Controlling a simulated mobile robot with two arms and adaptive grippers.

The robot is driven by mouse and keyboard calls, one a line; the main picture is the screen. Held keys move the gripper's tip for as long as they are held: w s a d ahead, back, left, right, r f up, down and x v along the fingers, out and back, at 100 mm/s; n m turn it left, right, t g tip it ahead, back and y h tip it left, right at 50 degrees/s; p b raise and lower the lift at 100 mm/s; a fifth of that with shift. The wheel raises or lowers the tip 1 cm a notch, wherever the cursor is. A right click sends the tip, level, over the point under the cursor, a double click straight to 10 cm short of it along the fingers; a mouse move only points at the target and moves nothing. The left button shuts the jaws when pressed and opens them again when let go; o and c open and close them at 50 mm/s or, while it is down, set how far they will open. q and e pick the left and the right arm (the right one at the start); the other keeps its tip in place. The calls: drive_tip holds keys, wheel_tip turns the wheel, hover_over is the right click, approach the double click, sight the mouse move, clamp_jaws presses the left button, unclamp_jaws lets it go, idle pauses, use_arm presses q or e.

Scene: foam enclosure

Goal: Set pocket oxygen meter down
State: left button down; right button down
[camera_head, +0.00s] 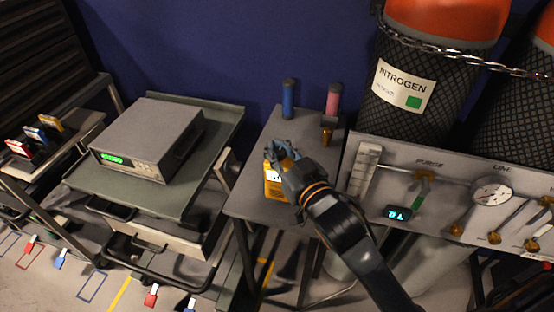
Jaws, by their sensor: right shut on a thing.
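The pocket oxygen meter (273,184) is a small yellow device at the left part of the small grey table (248,205). My right gripper (278,160) is shut on it, with the arm coming in from the lower right. The fingers cover part of the meter. I cannot tell whether its underside touches the tabletop. My left gripper is not in view.
A blue cylinder (288,99), a pink cylinder (333,99) and a small brass piece (326,136) stand at the table's back. A grey instrument (149,138) sits on a cart to the left. A gas panel (450,200) and chained nitrogen cylinder (428,100) stand right.

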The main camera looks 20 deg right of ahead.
drive_tip(key=shift+f, duration=1.45)
drive_tip(key=c, duration=1.7)
unclamp_jaws()
drive_tip(key=shift+f, duration=0.15)
drive_tip(key=o, duration=0.6)
drive_tip(key=shift+c, duration=0.2)
drive_tip(key=shift+r, duration=0.25)
drive_tip(key=s+d+p, duration=0.1)
drive_tip(key=s+d, duration=0.1)
drive_tip(key=s, duration=1)
drive_tip(key=shift+r, duration=0.3)
